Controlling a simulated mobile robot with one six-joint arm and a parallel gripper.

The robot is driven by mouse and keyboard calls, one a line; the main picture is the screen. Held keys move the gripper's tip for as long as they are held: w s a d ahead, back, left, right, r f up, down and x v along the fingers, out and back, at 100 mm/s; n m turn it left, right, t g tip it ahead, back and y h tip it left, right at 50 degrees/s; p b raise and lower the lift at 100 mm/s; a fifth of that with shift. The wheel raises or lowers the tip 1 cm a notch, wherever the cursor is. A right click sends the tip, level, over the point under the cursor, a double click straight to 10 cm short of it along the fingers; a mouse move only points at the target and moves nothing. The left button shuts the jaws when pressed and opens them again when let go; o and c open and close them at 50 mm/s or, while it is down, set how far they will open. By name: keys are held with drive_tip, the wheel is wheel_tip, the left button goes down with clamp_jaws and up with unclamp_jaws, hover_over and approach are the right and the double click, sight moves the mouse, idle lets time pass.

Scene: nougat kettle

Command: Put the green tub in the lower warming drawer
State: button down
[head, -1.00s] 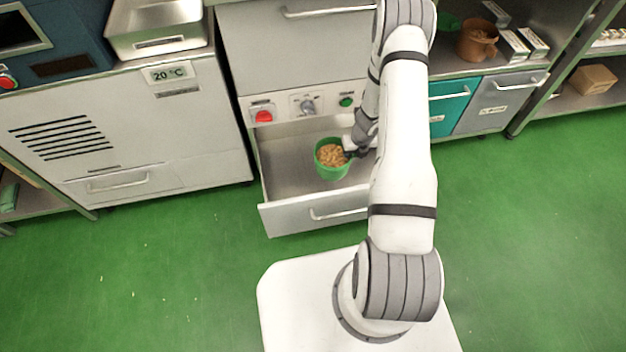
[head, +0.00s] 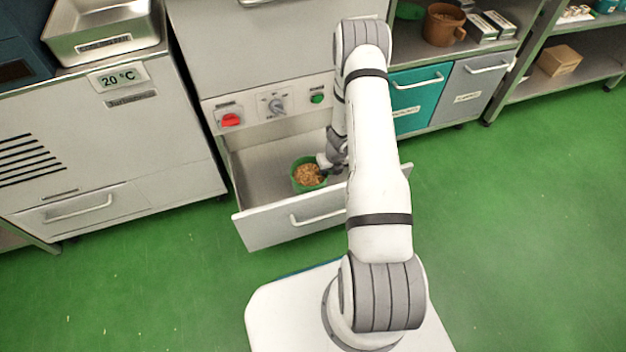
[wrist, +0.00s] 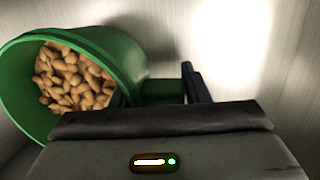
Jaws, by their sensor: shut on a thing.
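The green tub (head: 296,179), filled with tan nuts, is inside the open lower warming drawer (head: 268,231). My gripper (head: 327,164) is at the tub's right side. In the wrist view the tub (wrist: 118,48) fills the left, and my gripper (wrist: 188,92) is shut on a short green part at its side. The tub looks upright in the head view. Its underside is hidden, so I cannot tell whether it touches the drawer floor. My arm hides the drawer's right part.
A panel with a red switch (head: 230,119), a knob and a green button sits above the drawer. A teal drawer (head: 417,98) and a grey one (head: 476,87) are at right. A brown mug (head: 441,26) stands on the counter. The drawer's left floor is bare.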

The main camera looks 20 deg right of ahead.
drive_tip(key=shift+r, duration=0.1)
drive_tip(key=c, duration=0.8)
unclamp_jaws()
